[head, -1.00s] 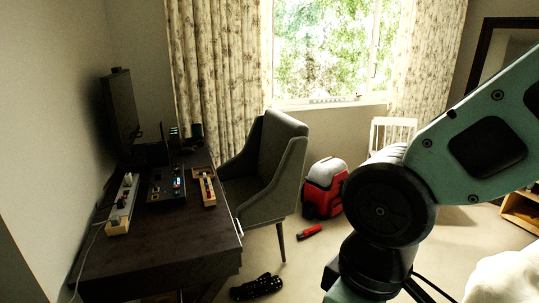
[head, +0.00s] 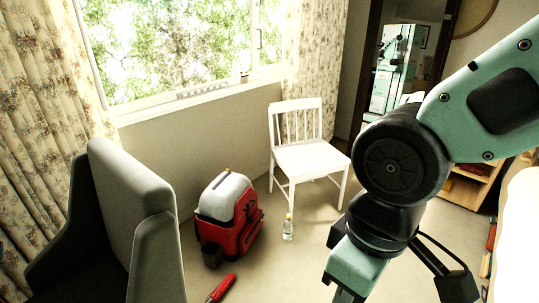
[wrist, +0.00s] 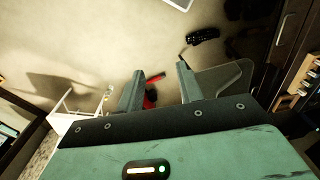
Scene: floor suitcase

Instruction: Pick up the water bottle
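A small clear water bottle (head: 288,228) with a yellowish cap stands upright on the carpet in the head view. It is just right of a red and white backpack-like bag (head: 231,215) and in front of a white chair. A small pale shape left of the fingers in the wrist view (wrist: 108,92) looks like the bottle, but it is too small to be sure. My gripper (wrist: 160,68) is open and empty, its two fingers apart high above the floor. In the head view my arm is at the right, and the fingertips do not show clearly.
A white chair (head: 310,158) stands behind the bottle. A red tool-like item (head: 221,288) lies on the floor in front of the bag. A grey armchair (head: 130,220) blocks the left. A wooden shelf (head: 468,188) is at the right. Carpet in front of the bottle is clear.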

